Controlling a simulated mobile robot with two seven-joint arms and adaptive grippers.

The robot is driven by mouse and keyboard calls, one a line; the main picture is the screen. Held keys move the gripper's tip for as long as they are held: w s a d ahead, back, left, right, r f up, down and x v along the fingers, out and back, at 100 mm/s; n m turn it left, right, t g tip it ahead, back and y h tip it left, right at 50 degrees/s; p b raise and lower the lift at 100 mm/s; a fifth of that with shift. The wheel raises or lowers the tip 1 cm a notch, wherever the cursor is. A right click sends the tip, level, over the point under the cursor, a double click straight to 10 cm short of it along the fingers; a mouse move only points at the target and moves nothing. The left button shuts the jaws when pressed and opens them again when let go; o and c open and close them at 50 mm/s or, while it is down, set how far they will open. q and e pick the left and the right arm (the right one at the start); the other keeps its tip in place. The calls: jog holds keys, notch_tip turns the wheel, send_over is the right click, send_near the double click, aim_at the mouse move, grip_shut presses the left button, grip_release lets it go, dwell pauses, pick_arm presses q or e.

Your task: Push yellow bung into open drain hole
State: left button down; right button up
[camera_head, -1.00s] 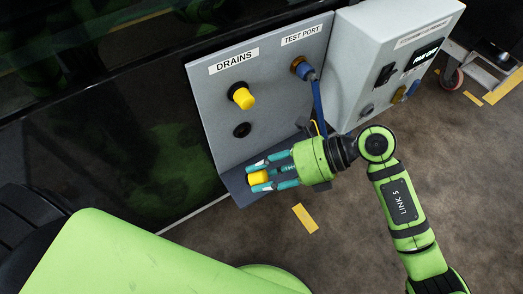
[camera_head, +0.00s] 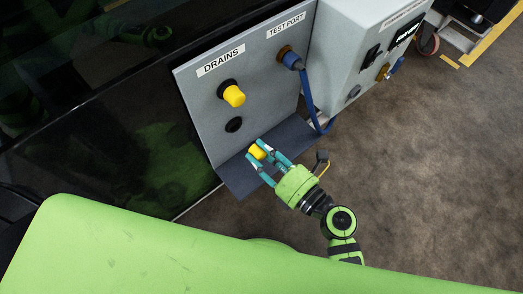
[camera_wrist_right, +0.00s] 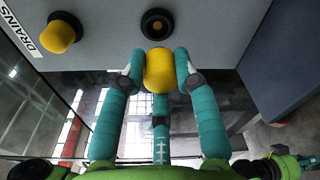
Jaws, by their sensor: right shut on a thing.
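My right gripper (camera_head: 257,153) is shut on a yellow bung (camera_wrist_right: 159,72), with teal fingers on both sides of it. The bung is just below the open drain hole (camera_head: 234,124), a dark ring on the grey panel (camera_head: 208,105). In the right wrist view the open drain hole (camera_wrist_right: 157,24) lies straight beyond the bung's tip. A gap shows between them in the head view. Another yellow bung (camera_head: 234,96) sits in the upper drain under the DRAINS label. My left gripper is not in view.
A blue plug (camera_head: 292,60) with a blue cable (camera_head: 309,98) is in the test port to the right. A grey control box (camera_head: 360,45) stands beyond it. A dark ledge (camera_head: 240,178) juts out under the panel. Open floor lies to the right.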

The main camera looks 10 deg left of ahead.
aim_at(252, 144)
jog(key=shift+a, duration=0.1)
jog(key=shift+b+x, duration=0.3)
jog(key=shift+x, duration=2.6)
jog(key=shift+w+r, duration=0.1)
jog(key=shift+w, duration=0.05)
jog(key=shift+r+p, duration=0.1)
jog(key=shift+p, duration=0.7)
jog(key=shift+c, duration=0.5)
jog(key=shift+w+a, duration=0.2)
jog(key=shift+w, duration=0.1)
jog(key=o, duration=1.1)
